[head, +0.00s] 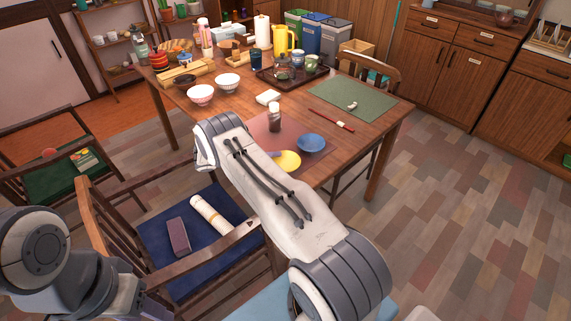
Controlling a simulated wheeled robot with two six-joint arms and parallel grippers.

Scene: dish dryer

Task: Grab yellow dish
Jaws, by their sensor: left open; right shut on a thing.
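The yellow dish (289,160) lies near the front edge of the wooden table, on a reddish-brown placemat (256,126). My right forearm (285,195) crosses the view just left of the dish and may cover part of its left side. My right gripper is hidden behind that arm, so I cannot see whether it touches the dish. A blue dish (312,142) lies just behind and to the right of the yellow one. Links of my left arm show at the lower left; its gripper does not show.
A dark shaker (274,120) and a red stick (331,120) are near the dishes. Two bowls, a dark tray (265,73) and a green placemat (353,95) occupy the table further back. A chair with a blue cushion (186,252) stands in front. Floor at right is clear.

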